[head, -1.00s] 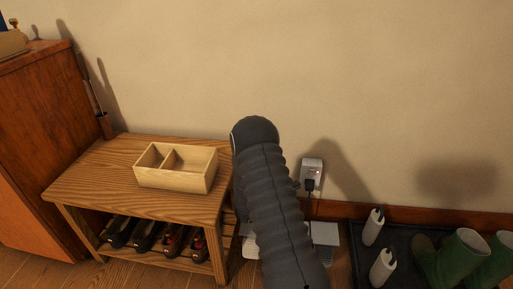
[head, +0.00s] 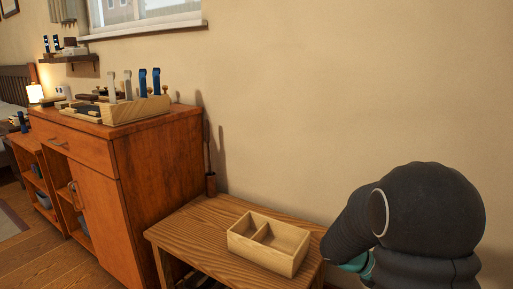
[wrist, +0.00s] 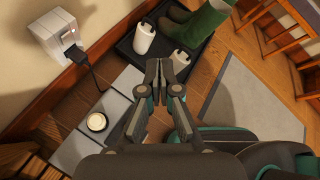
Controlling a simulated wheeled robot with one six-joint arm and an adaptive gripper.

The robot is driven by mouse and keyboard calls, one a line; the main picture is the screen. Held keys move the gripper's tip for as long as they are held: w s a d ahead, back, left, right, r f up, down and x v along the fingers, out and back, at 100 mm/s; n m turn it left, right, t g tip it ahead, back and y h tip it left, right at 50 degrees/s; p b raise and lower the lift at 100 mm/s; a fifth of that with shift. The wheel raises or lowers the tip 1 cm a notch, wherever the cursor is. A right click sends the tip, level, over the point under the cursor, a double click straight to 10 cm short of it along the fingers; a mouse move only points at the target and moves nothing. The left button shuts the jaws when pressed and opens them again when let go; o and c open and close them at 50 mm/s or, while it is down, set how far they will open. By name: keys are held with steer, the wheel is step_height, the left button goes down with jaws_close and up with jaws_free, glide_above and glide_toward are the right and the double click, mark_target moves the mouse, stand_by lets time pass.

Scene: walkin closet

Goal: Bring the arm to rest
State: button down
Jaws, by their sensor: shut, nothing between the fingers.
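My gripper (wrist: 159,72) shows in the wrist view with its two fingers together and nothing between them. It points down over the wooden floor, near a black tray with white bottles. In the head view my dark arm fills the lower right, bent beside the wooden bench (head: 190,238); the gripper itself is hidden there.
An empty two-compartment wooden box (head: 268,255) sits on the bench. A wooden cabinet (head: 160,165) stands left. The wrist view shows a wall outlet with a plug (wrist: 62,38), a tray (wrist: 128,48), green boots (wrist: 200,30), a round tin (wrist: 97,122) and a grey mat (wrist: 245,100).

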steer(key=s+a+r+m+t+y, duration=0.2)
steer(key=s+a+r+m+y, duration=0.2)
steer(key=a+m, duration=0.3)
steer(key=s+a+r+m+t+y, duration=0.3)
steer(key=s+a+r+m+y, duration=0.1)
steer(key=s+a+m, duration=0.3)
steer(key=s+a+r+m+t+y+p, duration=0.1)
steer(key=s+a+r+m+y, duration=0.3)
steer(key=a, duration=0.4)
steer(key=shift+s+a+r+m+t, duration=0.45)
steer(key=shift+s+m+t, duration=0.45)
steer(key=shift+m, duration=0.5)
